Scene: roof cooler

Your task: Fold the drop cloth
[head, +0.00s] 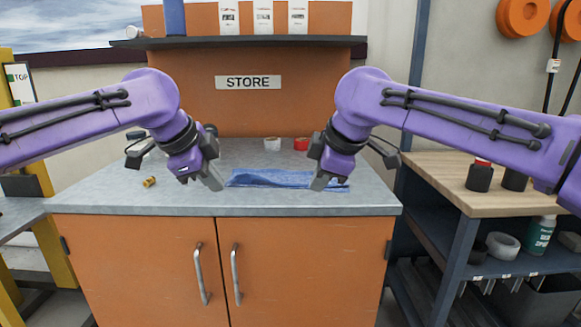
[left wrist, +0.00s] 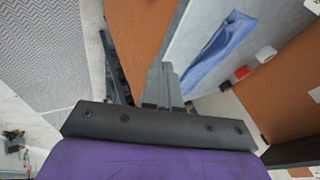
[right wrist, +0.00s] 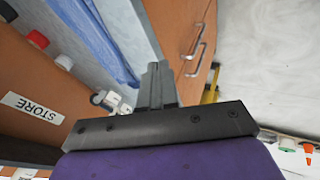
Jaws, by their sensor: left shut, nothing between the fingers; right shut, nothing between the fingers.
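The drop cloth (head: 272,178) is a blue sheet lying as a long narrow strip on the grey worktop, near its front edge. It also shows in the left wrist view (left wrist: 217,52) and the right wrist view (right wrist: 103,40). My left gripper (head: 214,182) is shut and empty just left of the cloth's left end. My right gripper (head: 321,182) is shut and empty at the cloth's right end and hides a part of it. In the wrist views the left fingertips (left wrist: 162,68) and the right fingertips (right wrist: 156,68) are together, with no cloth between them.
The worktop (head: 130,200) sits on an orange cabinet (head: 140,255). A white cup (head: 272,144) and a red one (head: 301,144) stand behind the cloth. A small brass-coloured piece (head: 149,182) lies at the left. A wooden-topped bench (head: 440,180) stands at the right.

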